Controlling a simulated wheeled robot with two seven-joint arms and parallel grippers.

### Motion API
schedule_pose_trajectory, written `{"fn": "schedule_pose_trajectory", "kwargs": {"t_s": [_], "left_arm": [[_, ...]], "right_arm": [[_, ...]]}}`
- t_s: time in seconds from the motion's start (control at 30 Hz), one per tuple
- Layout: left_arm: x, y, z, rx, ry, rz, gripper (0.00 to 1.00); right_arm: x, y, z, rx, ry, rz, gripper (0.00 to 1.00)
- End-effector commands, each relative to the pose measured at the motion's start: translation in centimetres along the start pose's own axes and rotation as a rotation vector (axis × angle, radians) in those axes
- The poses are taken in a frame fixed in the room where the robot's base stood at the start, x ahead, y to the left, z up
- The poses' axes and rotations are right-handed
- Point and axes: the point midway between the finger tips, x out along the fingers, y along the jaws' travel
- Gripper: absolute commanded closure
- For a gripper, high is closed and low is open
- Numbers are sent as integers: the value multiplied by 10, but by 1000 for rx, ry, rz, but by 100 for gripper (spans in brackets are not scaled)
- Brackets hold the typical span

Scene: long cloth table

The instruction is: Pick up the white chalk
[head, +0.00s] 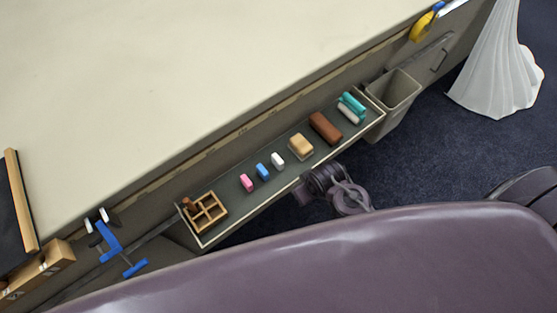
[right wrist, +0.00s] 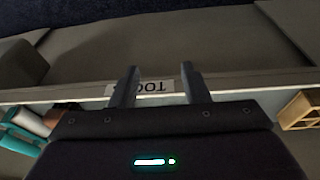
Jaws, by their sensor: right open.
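The white chalk (head: 278,160) is a short piece lying on the dark tray (head: 225,212) along the table's side, between a blue piece (head: 262,172) and a tan block (head: 300,146). My right gripper (head: 306,190) is beside the tray's near edge, just below and right of the chalk in the head view. Its fingers (right wrist: 157,86) are apart and empty in the right wrist view, in front of a label on the tray's edge. The white chalk is not visible in the right wrist view. My left gripper is not in view.
A pink piece (head: 246,183) and wooden organizer (head: 207,213) lie left of the chalk. A brown block (head: 325,128), teal piece (head: 352,103) and another white piece (head: 348,114) lie right. A grey bin (head: 394,98) stands beyond. The tabletop (head: 170,90) is largely clear.

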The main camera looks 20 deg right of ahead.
Motion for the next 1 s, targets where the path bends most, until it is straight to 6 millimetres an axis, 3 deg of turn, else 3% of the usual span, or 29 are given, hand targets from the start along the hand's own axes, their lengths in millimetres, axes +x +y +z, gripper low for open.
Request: {"fn": "schedule_pose_trajectory", "kwargs": {"t_s": [0.03, 0.1, 0.27, 0.43, 0.6, 0.7, 0.87, 0.9, 1.0], "left_arm": [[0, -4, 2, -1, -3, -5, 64], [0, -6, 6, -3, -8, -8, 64], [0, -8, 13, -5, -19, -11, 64], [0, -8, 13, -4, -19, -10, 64], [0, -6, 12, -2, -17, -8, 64], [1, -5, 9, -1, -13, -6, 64], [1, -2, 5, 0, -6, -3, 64], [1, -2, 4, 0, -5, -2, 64], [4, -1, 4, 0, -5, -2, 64]], "right_arm": [[-9, -4, -26, -154, 51, 3, 58], [-13, -11, -48, -358, 97, 7, 58], [-24, -30, -92, -862, 195, 40, 58], [-38, -48, -128, -1568, 271, 127, 58], [-42, -43, -136, -2415, 237, 226, 58], [-41, -29, -129, -2786, 179, 235, 58], [-39, -11, -120, -3103, 113, 210, 58], [-37, -9, -118, 3130, -105, -203, 58], [-28, -8, -117, 3098, -98, -190, 58]]}}
